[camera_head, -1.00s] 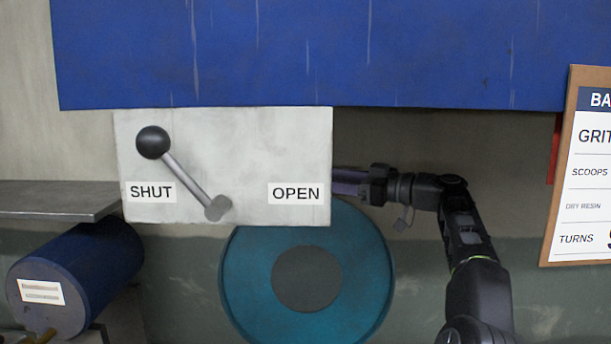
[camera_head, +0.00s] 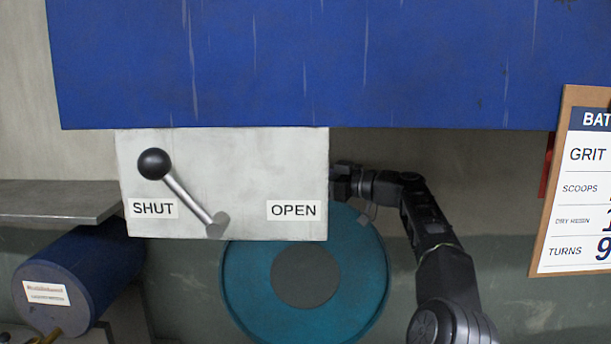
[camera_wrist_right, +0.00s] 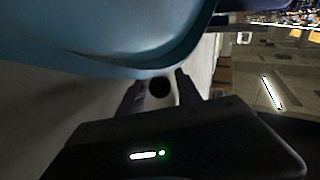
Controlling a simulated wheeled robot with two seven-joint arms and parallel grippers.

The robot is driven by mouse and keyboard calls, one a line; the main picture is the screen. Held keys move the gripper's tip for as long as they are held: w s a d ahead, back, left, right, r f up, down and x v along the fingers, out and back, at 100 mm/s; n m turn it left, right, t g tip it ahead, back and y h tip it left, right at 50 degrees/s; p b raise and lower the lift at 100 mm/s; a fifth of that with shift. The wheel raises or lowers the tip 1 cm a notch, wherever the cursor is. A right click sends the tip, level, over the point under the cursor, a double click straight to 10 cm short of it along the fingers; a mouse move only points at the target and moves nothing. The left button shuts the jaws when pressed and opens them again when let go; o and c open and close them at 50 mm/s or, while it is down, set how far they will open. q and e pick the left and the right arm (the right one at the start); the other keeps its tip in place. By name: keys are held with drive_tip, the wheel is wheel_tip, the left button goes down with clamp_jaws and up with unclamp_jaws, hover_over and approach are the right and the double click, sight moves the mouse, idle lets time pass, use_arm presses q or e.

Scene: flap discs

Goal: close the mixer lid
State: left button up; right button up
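The teal round part of the mixer (camera_head: 355,285), with a grey disc (camera_head: 306,277) in its middle, stands below and behind a pale panel. Which part is the lid is unclear. In the wrist view a teal curved rim (camera_wrist_right: 110,40) fills the upper left. My right gripper (camera_wrist_right: 160,84) is open, its fingers on either side of a small dark round thing (camera_wrist_right: 159,87), with gaps visible. In the head view its fingers are hidden behind the panel's right edge; only the wrist (camera_head: 345,181) shows. My left gripper is not in view.
The pale panel (camera_head: 250,170) carries a lever with a black knob (camera_head: 154,163), leaning to the SHUT side. A blue hood (camera_head: 300,65) hangs above. A blue drum (camera_head: 75,280) and grey shelf (camera_head: 55,200) are at left, a batch board (camera_head: 580,190) at right.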

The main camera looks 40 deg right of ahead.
clamp_jaws()
idle(1.1)
